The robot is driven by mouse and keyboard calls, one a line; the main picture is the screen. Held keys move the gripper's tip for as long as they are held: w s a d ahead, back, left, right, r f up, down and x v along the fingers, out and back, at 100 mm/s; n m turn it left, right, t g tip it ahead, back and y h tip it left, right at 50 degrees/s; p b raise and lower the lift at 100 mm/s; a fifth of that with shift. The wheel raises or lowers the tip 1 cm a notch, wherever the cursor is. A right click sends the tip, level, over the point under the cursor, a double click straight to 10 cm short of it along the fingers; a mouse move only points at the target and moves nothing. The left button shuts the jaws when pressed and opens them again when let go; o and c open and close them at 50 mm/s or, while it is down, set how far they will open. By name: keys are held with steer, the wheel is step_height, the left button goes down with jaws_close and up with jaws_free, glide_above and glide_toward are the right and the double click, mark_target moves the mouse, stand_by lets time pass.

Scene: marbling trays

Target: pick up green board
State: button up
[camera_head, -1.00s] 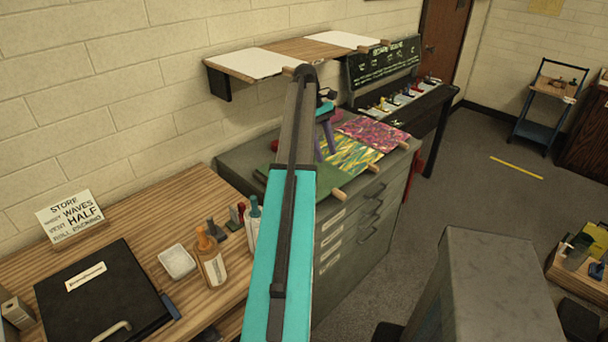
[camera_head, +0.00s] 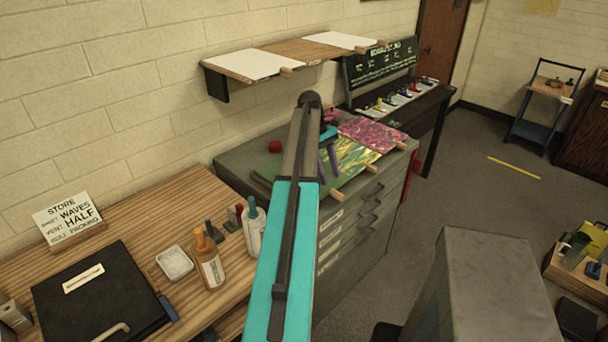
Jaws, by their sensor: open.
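The green board (camera_head: 267,170) lies on top of the grey drawer cabinet, left of the two patterned boards. My arm crosses in front of its middle. A light wooden end piece (camera_head: 337,195) shows at its front edge, right of the arm. My gripper (camera_head: 328,170) has purple fingers pointing down, partly behind my arm, over the area between the green board and the yellow-green patterned board. The fingers are open and nothing shows between them. I cannot tell whether they touch a board.
A yellow-green patterned board (camera_head: 355,156) and a pink-purple one (camera_head: 371,131) lie alongside on the cabinet (camera_head: 345,232). A red round object (camera_head: 274,146) sits behind. A wall shelf (camera_head: 290,54) hangs above. Bottles (camera_head: 208,262) stand on the wooden table at left.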

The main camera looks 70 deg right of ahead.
mark_target(334, 190)
steer(key=shift+s+f, duration=0.1)
steer(key=shift+f, duration=0.1)
stand_by(0.3)
steer(key=shift+p+x, duration=1.2)
steer(key=shift+x, duration=1.4)
steer(key=shift+c, duration=0.5)
steer(key=shift+d, duration=0.1)
jaws_close()
